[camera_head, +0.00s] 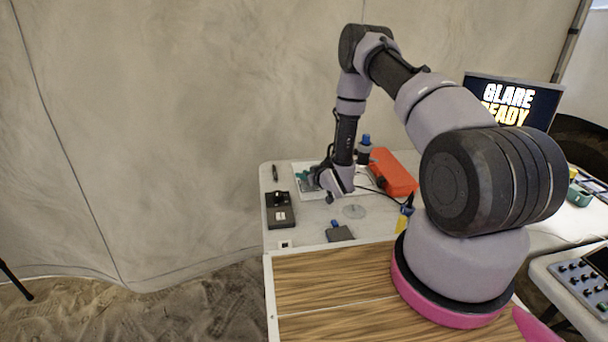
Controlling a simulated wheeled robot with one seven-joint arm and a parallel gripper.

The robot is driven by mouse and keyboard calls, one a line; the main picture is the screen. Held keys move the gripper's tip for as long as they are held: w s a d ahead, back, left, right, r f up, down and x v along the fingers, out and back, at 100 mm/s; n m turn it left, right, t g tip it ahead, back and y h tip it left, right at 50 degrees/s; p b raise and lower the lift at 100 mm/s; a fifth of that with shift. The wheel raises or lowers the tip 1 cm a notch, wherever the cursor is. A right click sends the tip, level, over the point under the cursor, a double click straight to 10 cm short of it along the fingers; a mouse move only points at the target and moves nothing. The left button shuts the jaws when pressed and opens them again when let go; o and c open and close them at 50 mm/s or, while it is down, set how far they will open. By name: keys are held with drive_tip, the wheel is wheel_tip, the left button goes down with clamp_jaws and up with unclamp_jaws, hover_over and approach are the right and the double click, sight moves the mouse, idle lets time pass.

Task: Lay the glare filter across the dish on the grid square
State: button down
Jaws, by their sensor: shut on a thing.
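My gripper (327,192) hangs low over the back left of the white table, beside a white tray (309,193). Its fingers are small here and shut; what is between them is too small or hidden to make out. A pale, round, see-through disc (354,211) lies on the table just right of and below my gripper. It may be the dish or the filter; I cannot tell which. A dark flat square with a blue knob (340,233) is nearer the front. I cannot identify the grid square for certain.
A black box (280,211) stands at the left edge, with a dark pen-like thing (275,173) behind it. An orange case (395,174) and a blue-topped device (365,149) stand to the right. A monitor (512,103) reads "GLARE READY". Wooden boards (330,277) lie in front.

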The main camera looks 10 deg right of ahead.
drive_tip(key=shift+f, duration=0.55)
drive_tip(key=c, duration=0.6)
unclamp_jaws()
